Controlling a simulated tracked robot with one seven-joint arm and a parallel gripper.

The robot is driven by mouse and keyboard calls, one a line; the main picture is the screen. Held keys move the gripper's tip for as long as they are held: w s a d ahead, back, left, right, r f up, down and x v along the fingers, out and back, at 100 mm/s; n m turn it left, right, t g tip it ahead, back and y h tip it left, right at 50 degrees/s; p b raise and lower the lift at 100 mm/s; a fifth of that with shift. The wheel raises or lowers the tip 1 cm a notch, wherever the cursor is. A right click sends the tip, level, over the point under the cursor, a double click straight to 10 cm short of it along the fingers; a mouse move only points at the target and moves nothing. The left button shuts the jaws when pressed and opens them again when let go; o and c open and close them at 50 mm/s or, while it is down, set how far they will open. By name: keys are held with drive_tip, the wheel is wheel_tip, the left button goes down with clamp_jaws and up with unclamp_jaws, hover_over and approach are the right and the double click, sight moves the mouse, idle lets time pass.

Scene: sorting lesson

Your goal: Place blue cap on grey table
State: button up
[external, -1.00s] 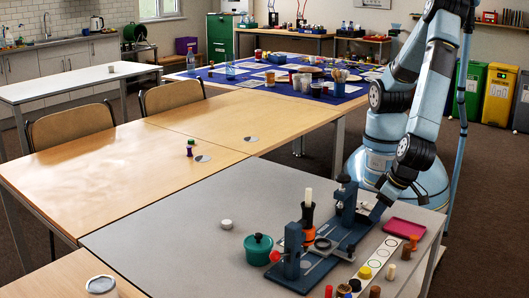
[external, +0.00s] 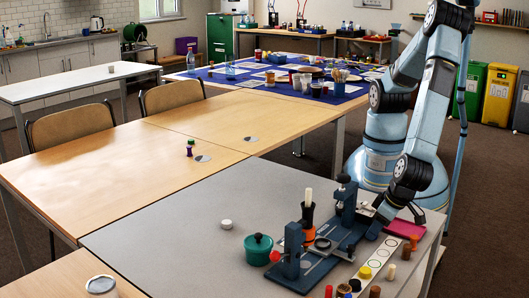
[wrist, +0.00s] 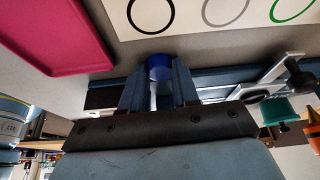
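The blue cap (wrist: 159,67) sits between the two fingertips of my gripper (wrist: 159,82) in the wrist view, with a finger against each side. My gripper appears shut on it. In the external view my gripper (external: 374,228) is low at the right part of the grey table (external: 180,225), between the blue fixture and the white strip. The cap cannot be made out there, and its height above the surface is unclear.
A blue clamp fixture (external: 328,256) and a white strip with circles (external: 378,255) are close by. A magenta tray (external: 404,229) lies to the right. A teal pot (external: 258,248) and white cap (external: 226,224) stand left. The grey table's left side is clear.

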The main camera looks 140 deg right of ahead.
drive_tip(key=o, duration=0.3)
idle(0.4)
drive_tip(key=v, duration=1.2)
drive_tip(key=shift+r, duration=0.15)
drive_tip(key=shift+d, duration=0.1)
